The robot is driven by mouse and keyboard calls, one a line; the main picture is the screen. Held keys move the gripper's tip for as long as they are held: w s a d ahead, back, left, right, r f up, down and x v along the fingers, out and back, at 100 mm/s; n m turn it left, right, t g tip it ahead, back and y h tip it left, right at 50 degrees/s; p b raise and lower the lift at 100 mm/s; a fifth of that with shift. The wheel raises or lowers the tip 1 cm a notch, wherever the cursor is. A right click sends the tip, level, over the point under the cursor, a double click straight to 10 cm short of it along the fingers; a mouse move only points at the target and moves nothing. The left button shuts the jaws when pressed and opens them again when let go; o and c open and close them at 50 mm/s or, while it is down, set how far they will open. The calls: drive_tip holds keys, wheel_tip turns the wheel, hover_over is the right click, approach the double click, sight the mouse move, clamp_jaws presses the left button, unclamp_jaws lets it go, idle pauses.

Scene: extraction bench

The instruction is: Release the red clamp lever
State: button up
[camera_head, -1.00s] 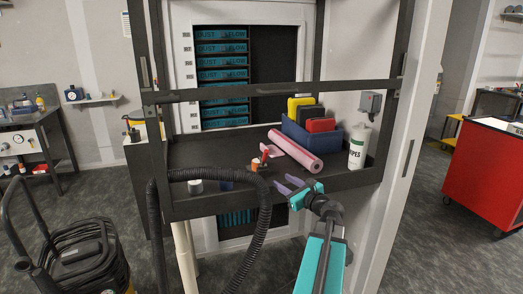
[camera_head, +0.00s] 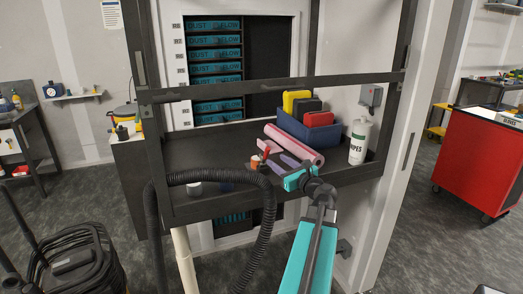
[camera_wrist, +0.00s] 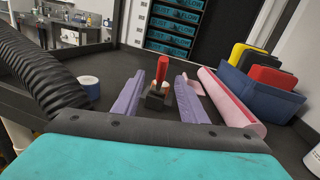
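The red clamp lever (camera_wrist: 163,67) stands upright on a small dark clamp base (camera_wrist: 158,97) in the wrist view. In the head view the red lever (camera_head: 264,149) is small and partly hidden near my fingertips. My gripper (camera_wrist: 161,84) is open, with its two purple fingers spread wide and nothing held between them. In the wrist view the lever appears between the fingers, apart from both. In the head view my gripper (camera_head: 279,160) reaches over the front of the bench toward the clamp. An orange-and-white piece (camera_head: 256,161) sits beside the clamp.
A pink roll (camera_head: 294,144) lies just right of the clamp. Behind it stands a blue bin (camera_head: 312,134) with yellow, black and red cases. A wipes bottle (camera_head: 358,142) stands right. A black ribbed hose (camera_head: 265,215) loops over the front left edge.

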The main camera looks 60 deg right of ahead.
drive_tip(key=shift+d, duration=0.15)
drive_tip(key=p, duration=0.4)
hover_over(261, 162)
drive_tip(key=shift+d, duration=0.1)
idle(0.4)
clamp_jaws()
